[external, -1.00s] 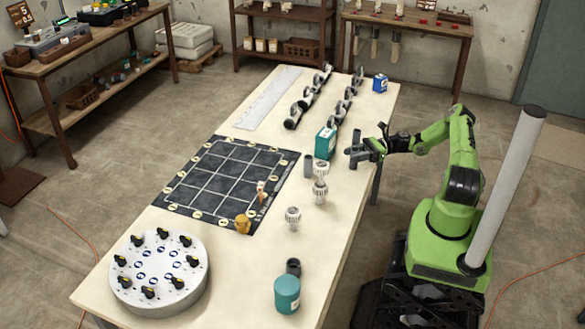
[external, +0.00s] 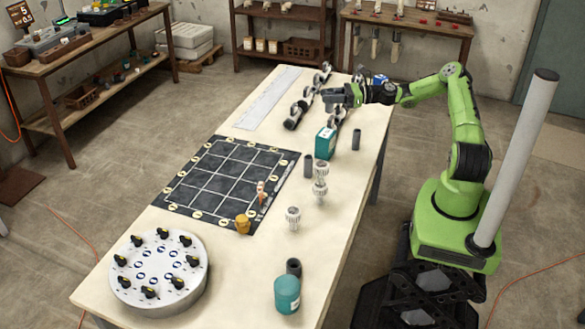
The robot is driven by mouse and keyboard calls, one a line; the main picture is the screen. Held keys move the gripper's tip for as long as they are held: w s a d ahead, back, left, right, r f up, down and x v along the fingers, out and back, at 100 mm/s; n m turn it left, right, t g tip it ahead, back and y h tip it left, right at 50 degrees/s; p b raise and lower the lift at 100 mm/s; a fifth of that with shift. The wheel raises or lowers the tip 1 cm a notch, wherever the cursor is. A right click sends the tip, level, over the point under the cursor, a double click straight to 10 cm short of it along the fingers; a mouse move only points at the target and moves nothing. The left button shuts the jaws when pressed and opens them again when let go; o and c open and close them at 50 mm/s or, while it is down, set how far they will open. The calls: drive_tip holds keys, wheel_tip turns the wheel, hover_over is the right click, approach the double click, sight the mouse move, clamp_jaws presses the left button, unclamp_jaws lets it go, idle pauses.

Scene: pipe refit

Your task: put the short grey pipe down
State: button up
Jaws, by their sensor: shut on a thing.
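My gripper (external: 345,95) is above the far part of the table, over the rows of pipe parts. It is shut on a grey piece at its fingertips, which looks like the short grey pipe (external: 332,97); its outline blends with the fingers. Another dark grey pipe (external: 356,139) stands upright on the table, apart from my gripper. A similar grey pipe (external: 308,165) stands beside the teal box (external: 325,143), and one more (external: 293,267) stands near the front.
Jointed pipe parts (external: 296,113) lie below and left of my gripper. A blue box (external: 380,80) is partly hidden behind my arm. White ribbed fittings (external: 293,217), a teal canister (external: 287,294), a dark grid mat (external: 205,205) and a round white turntable (external: 192,295) occupy the nearer table.

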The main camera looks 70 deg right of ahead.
drive_tip(key=shift+w+d+r, duration=0.15)
drive_tip(key=shift+w+r, duration=0.05)
drive_tip(key=shift+w, duration=0.2)
drive_tip(key=shift+h, duration=0.3)
wheel_tip(320, 180, down, 10)
drive_tip(key=b, duration=0.2)
drive_tip(key=shift+r+b, duration=0.25)
drive_tip(key=shift+b, duration=0.05)
drive_tip(key=shift+f, duration=0.15)
drive_tip(key=o, duration=1)
